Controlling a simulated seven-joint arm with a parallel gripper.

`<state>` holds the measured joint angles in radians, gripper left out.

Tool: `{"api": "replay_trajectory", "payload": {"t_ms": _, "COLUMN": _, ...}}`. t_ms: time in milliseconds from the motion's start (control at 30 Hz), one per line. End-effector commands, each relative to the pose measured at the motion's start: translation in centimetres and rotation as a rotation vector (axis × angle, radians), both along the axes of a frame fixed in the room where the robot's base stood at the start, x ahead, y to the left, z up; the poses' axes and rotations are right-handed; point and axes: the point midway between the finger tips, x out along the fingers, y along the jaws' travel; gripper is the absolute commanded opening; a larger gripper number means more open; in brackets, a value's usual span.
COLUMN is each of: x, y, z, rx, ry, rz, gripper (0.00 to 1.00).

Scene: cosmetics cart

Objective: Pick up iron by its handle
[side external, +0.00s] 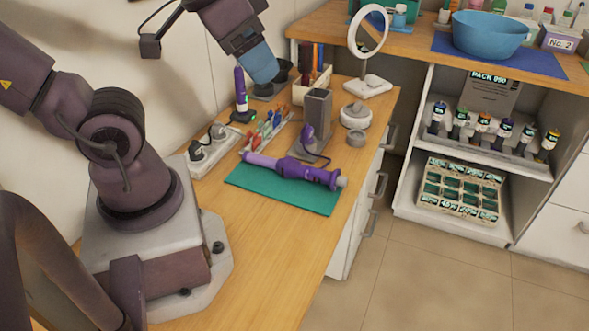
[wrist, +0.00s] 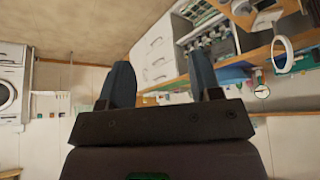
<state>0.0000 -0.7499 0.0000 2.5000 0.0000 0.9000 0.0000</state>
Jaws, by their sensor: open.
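A purple iron (side external: 295,169) lies on a green mat (side external: 287,192) on the wooden worktop in the side view. Its thicker part is to the right, with a light grey end, and its slimmer part is to the left. My gripper (side external: 266,76) is above the back of the worktop, up and left of the iron, and apart from it. In the wrist view my gripper (wrist: 163,78) shows two blue fingers spread wide with nothing between them. The iron is not recognisable in the wrist view.
Behind the mat stand a grey holder (side external: 314,118) with a purple tool, a ring-light mirror (side external: 368,33), a jar (side external: 355,116) and an organiser (side external: 312,86). Colourful small items (side external: 268,127) and a power strip (side external: 211,147) lie left. The front worktop is clear.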

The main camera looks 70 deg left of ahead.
Motion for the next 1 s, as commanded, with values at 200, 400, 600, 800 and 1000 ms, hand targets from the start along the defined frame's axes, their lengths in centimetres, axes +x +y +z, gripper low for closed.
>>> {"api": "replay_trajectory", "payload": {"t_ms": 200, "x": 0.0, "y": 0.0, "z": 0.0, "rx": 0.0, "ry": 0.0, "rz": 0.0, "gripper": 0.58}}
{"api": "replay_trajectory", "payload": {"t_ms": 400, "x": 0.0, "y": 0.0, "z": 0.0, "rx": 0.0, "ry": 0.0, "rz": 0.0, "gripper": 0.58}}
{"api": "replay_trajectory", "payload": {"t_ms": 600, "x": 0.0, "y": 0.0, "z": 0.0, "rx": 0.0, "ry": 0.0, "rz": 0.0, "gripper": 0.64}}
{"api": "replay_trajectory", "payload": {"t_ms": 800, "x": 0.1, "y": 0.4, "z": -0.2, "rx": -0.001, "ry": 0.011, "rz": 0.02, "gripper": 0.64}}
{"api": "replay_trajectory", "payload": {"t_ms": 1000, "x": 1.5, "y": 2.4, "z": -3.4, "rx": 0.012, "ry": 0.19, "rz": 0.109, "gripper": 0.64}}
